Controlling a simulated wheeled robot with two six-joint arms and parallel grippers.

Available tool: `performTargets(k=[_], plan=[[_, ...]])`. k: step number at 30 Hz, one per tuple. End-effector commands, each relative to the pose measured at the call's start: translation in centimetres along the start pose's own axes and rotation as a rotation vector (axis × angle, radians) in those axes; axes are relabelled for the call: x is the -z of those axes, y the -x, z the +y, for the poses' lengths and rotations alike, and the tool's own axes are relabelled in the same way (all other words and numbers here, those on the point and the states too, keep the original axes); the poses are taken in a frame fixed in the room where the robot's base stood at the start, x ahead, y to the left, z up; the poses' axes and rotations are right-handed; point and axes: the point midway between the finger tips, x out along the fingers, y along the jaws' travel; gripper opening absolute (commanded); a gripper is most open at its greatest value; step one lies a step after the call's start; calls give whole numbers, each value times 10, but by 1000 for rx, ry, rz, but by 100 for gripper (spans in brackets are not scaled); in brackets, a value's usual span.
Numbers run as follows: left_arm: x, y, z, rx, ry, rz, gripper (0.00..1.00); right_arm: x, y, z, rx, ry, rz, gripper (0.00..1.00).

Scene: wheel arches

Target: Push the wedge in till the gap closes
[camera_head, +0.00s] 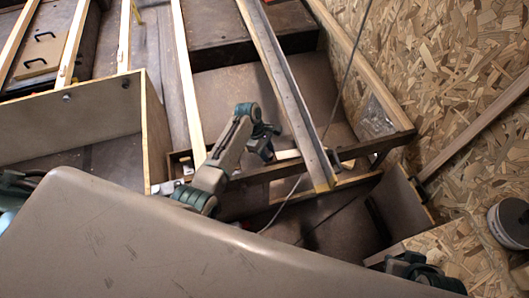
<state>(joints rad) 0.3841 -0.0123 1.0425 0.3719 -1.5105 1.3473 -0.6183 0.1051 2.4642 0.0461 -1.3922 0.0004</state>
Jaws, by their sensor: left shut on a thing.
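My left gripper (264,150) is beside a wooden crosspiece in the middle of the camera_head view, its arm coming in from the lower left. It is shut on a small pale piece of wood, which looks like the wedge (286,155); the fingers hide part of it. The wedge lies close to the dark wooden crosspiece (350,152), near the long sloping timber (285,85). I cannot make out the gap at this size. A dark part of my right arm shows at the lower right, but its fingertips cannot be made out.
An open wooden box (75,125) stands at the left, and thin battens run up from it. A chipboard wall (445,75) closes the right side. A thin cable (342,95) crosses the middle. A round tub (512,222) sits at the right edge.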

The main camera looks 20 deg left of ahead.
Motion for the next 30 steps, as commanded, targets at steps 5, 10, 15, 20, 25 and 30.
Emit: performTargets(k=[5, 10, 15, 20, 25, 30], plan=[[-24, -8, 24, -5, -1, -6, 0, 1, -2, -1, 4, -2, 12, 22], [-27, -9, 28, -6, -2, -4, 0, 2, -2, -1, 5, -2, 18, 22], [-27, -9, 28, -6, -2, -4, 0, 1, -2, -1, 5, -2, 14, 22], [-27, -9, 28, -5, -2, -3, 51, 0, -2, -1, 5, -2, 11, 22], [-26, -9, 27, -4, -2, -3, 51, 0, -2, -1, 5, -2, 10, 22], [-26, -2, 27, -5, -2, -2, 51, -1, 0, 0, 2, -1, -1, 22]])
